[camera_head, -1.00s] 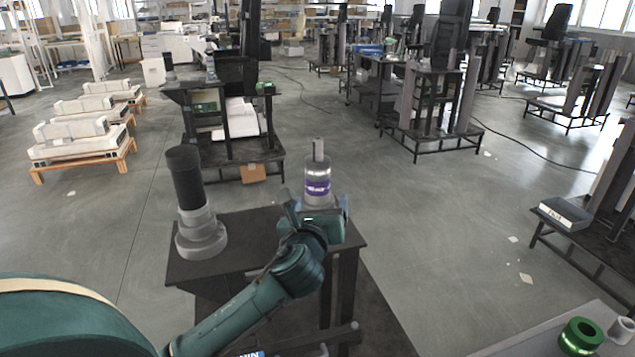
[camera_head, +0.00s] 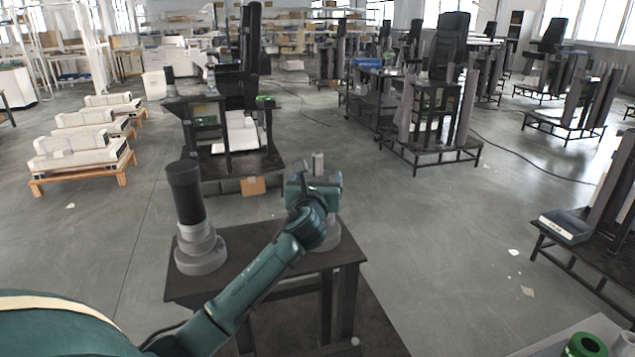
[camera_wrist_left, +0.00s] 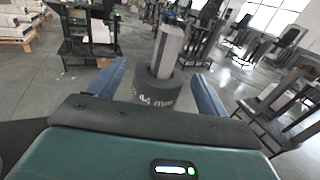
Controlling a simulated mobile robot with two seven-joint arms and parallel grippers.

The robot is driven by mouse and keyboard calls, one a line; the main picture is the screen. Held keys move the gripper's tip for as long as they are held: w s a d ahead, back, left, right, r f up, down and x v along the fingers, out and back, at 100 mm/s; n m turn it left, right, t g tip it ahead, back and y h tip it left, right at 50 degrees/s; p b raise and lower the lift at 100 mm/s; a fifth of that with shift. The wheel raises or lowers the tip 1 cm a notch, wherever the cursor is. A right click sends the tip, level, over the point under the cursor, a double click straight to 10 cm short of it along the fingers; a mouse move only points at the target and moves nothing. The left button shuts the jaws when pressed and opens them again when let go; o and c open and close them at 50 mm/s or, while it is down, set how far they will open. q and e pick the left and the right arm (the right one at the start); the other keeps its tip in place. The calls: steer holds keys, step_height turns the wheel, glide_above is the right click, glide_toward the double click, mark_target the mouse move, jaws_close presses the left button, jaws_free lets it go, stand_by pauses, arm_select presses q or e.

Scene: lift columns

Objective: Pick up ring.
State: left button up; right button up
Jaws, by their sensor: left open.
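In the left wrist view a dark ring (camera_wrist_left: 158,92) with white lettering sits around a pale grey upright post (camera_wrist_left: 170,48). My left gripper (camera_wrist_left: 156,86) is open, with one blue finger on each side of the ring; whether they touch it I cannot tell. In the head view my left gripper (camera_head: 317,180) is over the right side of a small dark table (camera_head: 270,255). It hides the ring there, and only the post's top (camera_head: 318,160) shows. My right gripper is not in view.
A dark cylinder (camera_head: 185,190) on a stepped grey base (camera_head: 201,250) stands at the table's left side. A green ring (camera_head: 586,346) is at the bottom right corner. Open floor (camera_head: 440,220) lies right of the table.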

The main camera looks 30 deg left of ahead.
arm_select(q)
steer(key=shift+x, duration=1.05)
steer(key=shift+c, duration=0.5)
steer(key=c, duration=1.1)
steer(key=shift+r, duration=0.15)
step_height(320, 180, up, 18)
steer(key=shift+f+p, duration=0.1)
steer(key=shift+p, duration=0.7)
